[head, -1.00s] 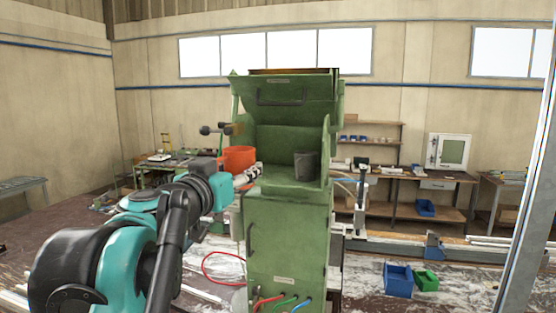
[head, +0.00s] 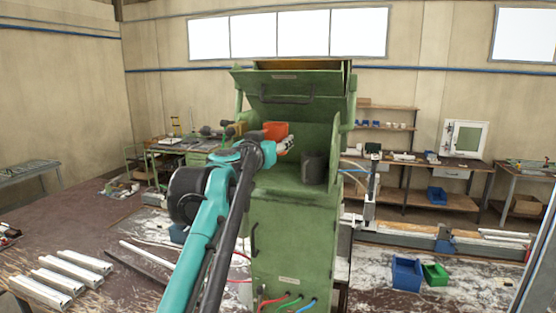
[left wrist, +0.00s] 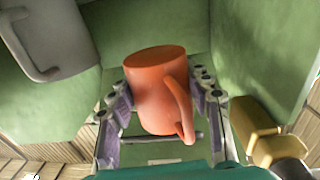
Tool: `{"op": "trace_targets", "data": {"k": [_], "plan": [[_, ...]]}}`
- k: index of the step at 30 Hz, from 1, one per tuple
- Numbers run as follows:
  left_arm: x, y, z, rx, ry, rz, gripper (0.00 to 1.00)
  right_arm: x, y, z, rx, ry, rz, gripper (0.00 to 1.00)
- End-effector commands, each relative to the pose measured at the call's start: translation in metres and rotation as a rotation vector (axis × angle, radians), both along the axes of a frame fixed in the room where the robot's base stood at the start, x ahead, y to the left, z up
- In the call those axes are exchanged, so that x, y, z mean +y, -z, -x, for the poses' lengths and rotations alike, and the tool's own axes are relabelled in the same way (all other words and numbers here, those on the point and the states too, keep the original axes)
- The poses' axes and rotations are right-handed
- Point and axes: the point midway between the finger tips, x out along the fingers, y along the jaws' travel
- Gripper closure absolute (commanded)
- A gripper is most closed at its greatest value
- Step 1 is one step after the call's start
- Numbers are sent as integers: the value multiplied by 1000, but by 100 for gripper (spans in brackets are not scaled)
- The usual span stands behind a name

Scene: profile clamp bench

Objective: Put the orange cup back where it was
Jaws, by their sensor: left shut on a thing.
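The orange cup (head: 275,130) is in the open bay of the green machine (head: 291,240), near the bay's left side and in front of its back wall. My left gripper (head: 286,146) is shut on it. In the left wrist view the orange cup (left wrist: 155,88) sits between the two fingers, its handle facing the camera side. In the head view it appears higher than the dark grey cup (head: 314,168), which stands on the bay's floor to the right. The arm hides the space below the orange cup. My right gripper is not in view.
The grey cup also shows in the left wrist view (left wrist: 48,35), apart from the orange one. A brass-coloured knob (left wrist: 252,130) is close beside the right finger there. The bay's raised green cover (head: 290,95) hangs above. Bay floor shows between the cups.

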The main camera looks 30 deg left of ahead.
Motion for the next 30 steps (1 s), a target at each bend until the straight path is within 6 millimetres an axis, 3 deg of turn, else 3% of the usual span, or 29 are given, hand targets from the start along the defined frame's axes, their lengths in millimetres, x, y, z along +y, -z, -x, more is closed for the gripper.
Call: {"op": "trace_targets", "data": {"k": [3,6,18,30], "plan": [[5,0,-22,0,0,0,100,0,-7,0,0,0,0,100],[4,19,-18,0,-1,0,100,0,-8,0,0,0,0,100],[4,64,-18,0,0,0,100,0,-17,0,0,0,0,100],[5,72,-21,0,0,0,100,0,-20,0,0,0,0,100]]}}
